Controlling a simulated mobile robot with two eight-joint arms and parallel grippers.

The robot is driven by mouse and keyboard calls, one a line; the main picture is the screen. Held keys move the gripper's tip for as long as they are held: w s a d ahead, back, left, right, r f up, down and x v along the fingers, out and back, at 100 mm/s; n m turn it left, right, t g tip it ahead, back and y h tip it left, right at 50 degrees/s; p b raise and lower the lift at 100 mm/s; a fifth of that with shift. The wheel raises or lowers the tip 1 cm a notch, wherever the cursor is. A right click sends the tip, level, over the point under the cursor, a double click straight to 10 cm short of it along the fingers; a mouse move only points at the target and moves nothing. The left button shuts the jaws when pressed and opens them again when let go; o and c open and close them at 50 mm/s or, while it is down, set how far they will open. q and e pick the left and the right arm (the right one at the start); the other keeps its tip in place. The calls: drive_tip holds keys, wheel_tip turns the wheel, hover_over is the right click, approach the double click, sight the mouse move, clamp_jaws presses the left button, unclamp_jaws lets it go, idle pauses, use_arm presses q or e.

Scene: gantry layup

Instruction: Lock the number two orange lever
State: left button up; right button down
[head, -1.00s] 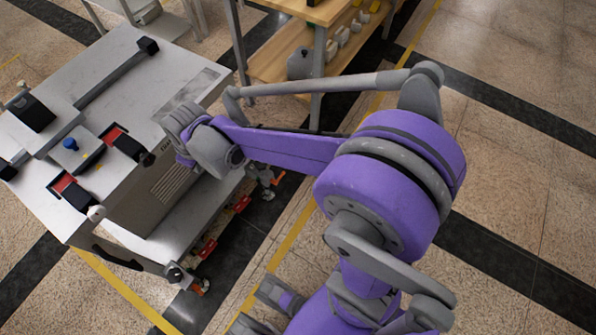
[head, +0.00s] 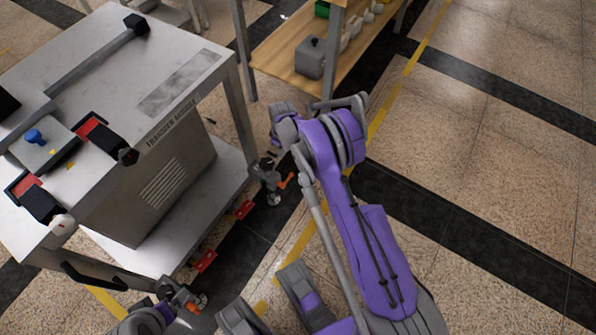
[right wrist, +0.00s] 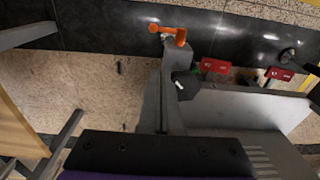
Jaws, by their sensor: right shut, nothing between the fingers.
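A caster with an orange lever (head: 287,181) stands at the far right corner of the cart. No number is readable on either. My right gripper (head: 268,158) points down beside the far caster, small and partly merged with it in the head view. In the right wrist view my right gripper (right wrist: 166,62) is shut and empty, its tip close to an orange lever (right wrist: 168,32). I cannot tell whether they touch.
The grey cart (head: 185,85) fills the left, with a lower shelf (head: 185,225) and red parts (head: 204,262) along its edge. A wooden shelf rack (head: 270,60) stands behind the gripper. The floor at right is clear.

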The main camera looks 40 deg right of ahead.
drive_tip(key=shift+d+f, duration=0.2)
drive_tip(key=shift+f, duration=0.1)
drive_tip(key=b, duration=0.3)
hover_over(288, 180)
drive_tip(key=w, duration=0.4)
wheel_tip(288, 180, down, 10)
drive_tip(key=s+f, duration=0.1)
drive_tip(key=s+d+f+b, duration=0.1)
drive_tip(key=f, duration=0.1)
drive_tip(key=shift+s+f, duration=0.2)
drive_tip(key=shift+s, duration=0.05)
